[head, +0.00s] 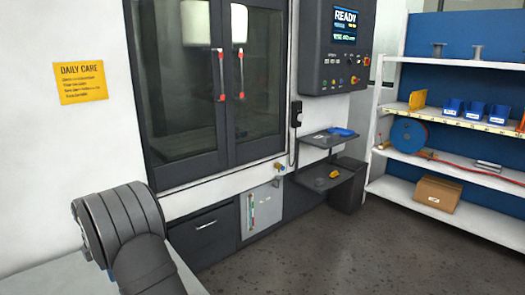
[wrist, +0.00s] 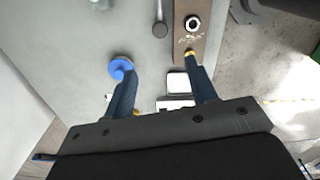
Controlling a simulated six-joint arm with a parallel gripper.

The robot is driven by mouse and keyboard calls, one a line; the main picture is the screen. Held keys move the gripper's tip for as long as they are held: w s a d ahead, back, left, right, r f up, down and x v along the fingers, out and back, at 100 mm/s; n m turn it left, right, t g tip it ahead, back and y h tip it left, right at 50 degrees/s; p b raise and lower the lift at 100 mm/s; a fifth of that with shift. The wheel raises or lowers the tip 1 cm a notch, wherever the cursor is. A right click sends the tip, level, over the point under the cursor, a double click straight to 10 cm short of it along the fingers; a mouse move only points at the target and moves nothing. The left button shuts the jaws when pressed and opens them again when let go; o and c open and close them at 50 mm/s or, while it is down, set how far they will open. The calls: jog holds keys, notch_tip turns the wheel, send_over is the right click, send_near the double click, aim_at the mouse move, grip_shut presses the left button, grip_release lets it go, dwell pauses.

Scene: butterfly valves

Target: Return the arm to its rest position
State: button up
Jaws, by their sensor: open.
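My gripper (wrist: 157,66) shows in the wrist view, open, with its two dark blue fingers spread wide. Nothing is seen held between them. A grey surface lies below it. A round blue piece (wrist: 120,67) shows at the left fingertip; I cannot tell whether they touch. The right fingertip overlaps the lower end of a brown strip (wrist: 187,40) that carries a metal ring (wrist: 193,22). In the head view, my dark grey arm shows at the lower left, bent over a light surface; my gripper is out of that view.
The head view shows a machine with glass doors (head: 180,80), a control panel (head: 337,50), small side trays (head: 328,138) and a shelf unit (head: 470,165). The floor (head: 320,250) is clear.

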notch_tip(320, 180, down, 16)
jog(key=shift+f, duration=0.1)
jog(key=m, duration=0.3)
jog(key=shift+m, duration=0.3)
jog(key=m, duration=0.4)
jog(key=shift+m, duration=0.4)
jog(key=m, duration=0.4)
jog(key=shift+m, duration=0.4)
jog(key=m, duration=0.4)
jog(key=shift+o, duration=0.2)
